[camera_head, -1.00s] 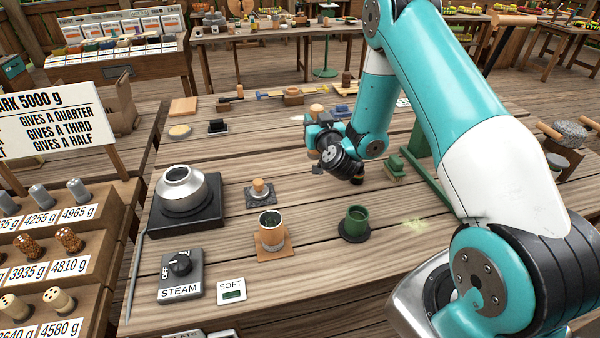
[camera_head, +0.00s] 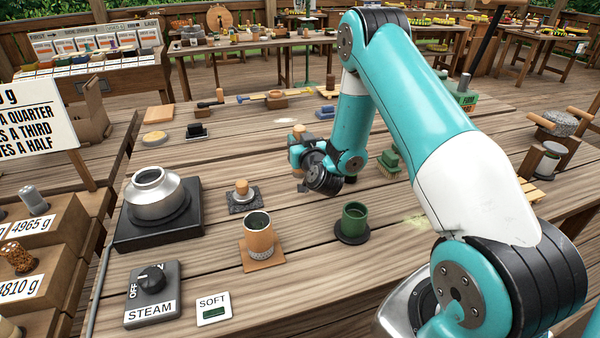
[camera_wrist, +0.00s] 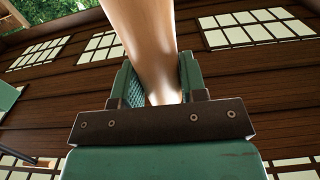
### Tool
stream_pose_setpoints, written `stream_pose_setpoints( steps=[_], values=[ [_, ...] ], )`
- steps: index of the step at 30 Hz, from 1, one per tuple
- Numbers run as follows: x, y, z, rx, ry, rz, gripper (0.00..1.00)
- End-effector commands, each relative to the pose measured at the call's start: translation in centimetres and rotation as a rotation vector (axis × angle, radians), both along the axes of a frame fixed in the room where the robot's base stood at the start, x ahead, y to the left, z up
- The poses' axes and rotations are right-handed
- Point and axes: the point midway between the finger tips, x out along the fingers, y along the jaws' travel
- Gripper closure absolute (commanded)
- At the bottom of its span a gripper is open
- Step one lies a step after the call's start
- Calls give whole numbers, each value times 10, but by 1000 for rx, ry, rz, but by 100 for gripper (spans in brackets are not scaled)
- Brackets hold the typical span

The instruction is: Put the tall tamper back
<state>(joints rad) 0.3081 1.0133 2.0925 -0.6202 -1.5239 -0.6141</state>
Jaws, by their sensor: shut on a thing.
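My gripper (camera_head: 298,155) is shut on a pale wooden piece, which I take to be the tall tamper (camera_wrist: 150,45). In the wrist view the smooth wooden shaft stands between the two green fingers. In the head view its rounded wooden top (camera_head: 299,131) shows above my gripper, over the middle of the table. Its lower end is mostly hidden by my wrist. A shorter wooden-knobbed tamper (camera_head: 242,188) stands on a dark square pad (camera_head: 243,204), left of my gripper.
A silver pot (camera_head: 155,193) sits on a black burner at left. The STEAM knob (camera_head: 152,280) is in front. A green brush (camera_head: 389,163) lies right of my gripper.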

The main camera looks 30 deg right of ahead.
Motion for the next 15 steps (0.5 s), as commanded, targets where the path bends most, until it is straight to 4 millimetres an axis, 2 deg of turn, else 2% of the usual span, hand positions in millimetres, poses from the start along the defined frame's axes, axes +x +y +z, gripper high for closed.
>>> stream_pose_setpoints(
  steps=[1,5,12,15],
  values=[
    [1,1,-9,-2,-2,1,85],
    [1,1,-16,0,-3,0,85],
    [1,1,-51,0,-1,1,85],
    [1,1,-58,0,-2,1,85]
  ],
)
